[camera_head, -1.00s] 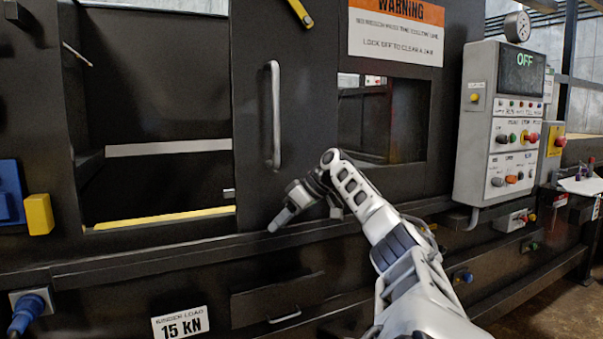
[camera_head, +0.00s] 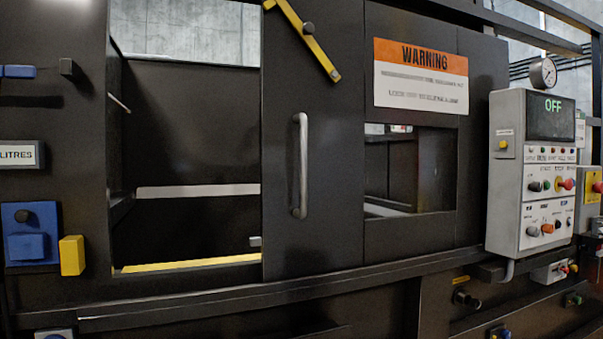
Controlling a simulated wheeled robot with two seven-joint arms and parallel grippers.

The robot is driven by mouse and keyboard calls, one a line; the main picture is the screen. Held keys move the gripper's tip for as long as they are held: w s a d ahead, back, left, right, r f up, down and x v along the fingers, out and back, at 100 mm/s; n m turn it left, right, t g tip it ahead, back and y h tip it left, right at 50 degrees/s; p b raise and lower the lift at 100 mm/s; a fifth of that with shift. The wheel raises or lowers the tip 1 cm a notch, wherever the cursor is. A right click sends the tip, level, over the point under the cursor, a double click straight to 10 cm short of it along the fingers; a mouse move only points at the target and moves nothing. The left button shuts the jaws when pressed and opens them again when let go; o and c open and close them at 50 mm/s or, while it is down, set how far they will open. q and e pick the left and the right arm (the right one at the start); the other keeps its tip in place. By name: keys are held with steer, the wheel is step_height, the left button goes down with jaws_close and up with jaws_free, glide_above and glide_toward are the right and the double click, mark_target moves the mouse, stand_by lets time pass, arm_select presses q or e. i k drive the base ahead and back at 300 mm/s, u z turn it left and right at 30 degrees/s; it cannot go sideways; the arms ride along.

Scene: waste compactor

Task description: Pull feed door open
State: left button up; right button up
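The feed door (camera_head: 284,200) is a dark sliding panel in the middle of the head view, with a vertical grey bar handle (camera_head: 300,166) on it. To its left is a wide opening (camera_head: 190,130) into the machine, with a yellow strip along its lower edge. A yellow lever (camera_head: 303,42) slants across the top of the door. Neither of my grippers is in the head view, and nothing touches the handle.
An orange and white warning sign (camera_head: 421,76) is above a small window (camera_head: 410,168) right of the door. A grey control box (camera_head: 534,175) reading OFF stands further right. A dark ledge (camera_head: 300,291) runs below the door. A yellow block (camera_head: 72,255) sticks out at left.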

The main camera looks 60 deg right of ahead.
mark_target(315, 165)
steer(key=u, duration=1.5)
steer(key=k, duration=1.05)
steer(key=z, duration=1.85)
steer(key=i, duration=0.1)
steer(key=z, duration=0.05)
